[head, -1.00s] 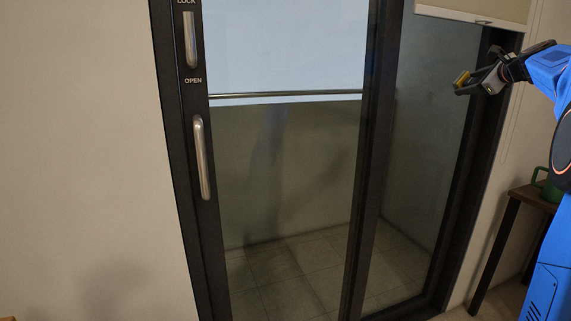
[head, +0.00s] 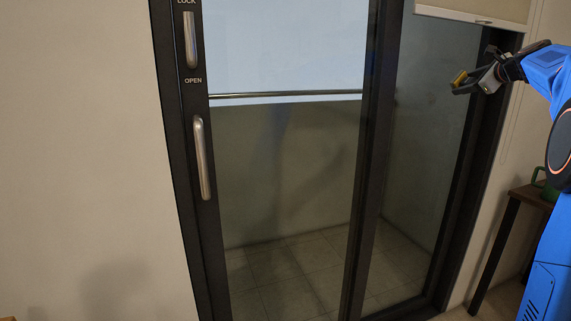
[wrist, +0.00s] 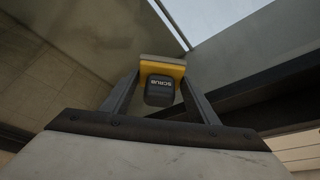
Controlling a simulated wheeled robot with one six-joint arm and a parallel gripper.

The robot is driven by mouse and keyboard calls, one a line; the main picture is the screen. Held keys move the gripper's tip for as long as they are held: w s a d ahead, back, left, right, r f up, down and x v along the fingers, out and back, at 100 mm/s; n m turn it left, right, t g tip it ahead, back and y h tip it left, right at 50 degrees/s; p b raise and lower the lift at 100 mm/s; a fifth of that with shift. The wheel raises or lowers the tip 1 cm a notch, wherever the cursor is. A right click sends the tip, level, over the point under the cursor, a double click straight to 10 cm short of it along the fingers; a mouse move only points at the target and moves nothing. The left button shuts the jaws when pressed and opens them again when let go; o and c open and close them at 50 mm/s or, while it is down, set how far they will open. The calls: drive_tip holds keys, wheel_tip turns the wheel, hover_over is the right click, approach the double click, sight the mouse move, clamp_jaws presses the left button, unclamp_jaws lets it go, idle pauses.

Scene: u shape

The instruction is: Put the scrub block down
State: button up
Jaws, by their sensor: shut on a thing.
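The scrub block (wrist: 162,67) is yellow with a dark face marked "SCRUB". In the wrist view it sits between the two fingers of my gripper (wrist: 160,92), which is shut on it. My gripper (head: 465,84) is held up at the upper right, in front of the glass door and clear of any surface. Part of the block is hidden by the fingers.
A dark-framed glass sliding door (head: 362,200) with a metal handle (head: 203,158) fills the middle. A dark wooden table (head: 531,197) with a green object (head: 541,184) stands at the right edge, partly hidden by my arm. A blind (head: 475,10) hangs at the upper right.

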drive_tip(key=shift+w+a, duration=0.2)
drive_tip(key=shift+w, duration=0.3)
drive_tip(key=shift+w+a, duration=0.2)
drive_tip(key=shift+w, duration=0.3)
drive_tip(key=s+a, duration=0.1)
drive_tip(key=a, duration=0.2)
drive_tip(key=s+a, duration=0.1)
drive_tip(key=a, duration=0.3)
drive_tip(key=s+a, duration=0.2)
drive_tip(key=a, duration=0.1)
drive_tip(key=shift+s+a, duration=0.1)
drive_tip(key=shift+a, duration=0.3)
drive_tip(key=shift+c, duration=0.4)
drive_tip(key=shift+s+a, duration=0.1)
drive_tip(key=shift+a, duration=0.15)
drive_tip(key=shift+d+f, duration=0.1)
drive_tip(key=shift+f, duration=0.15)
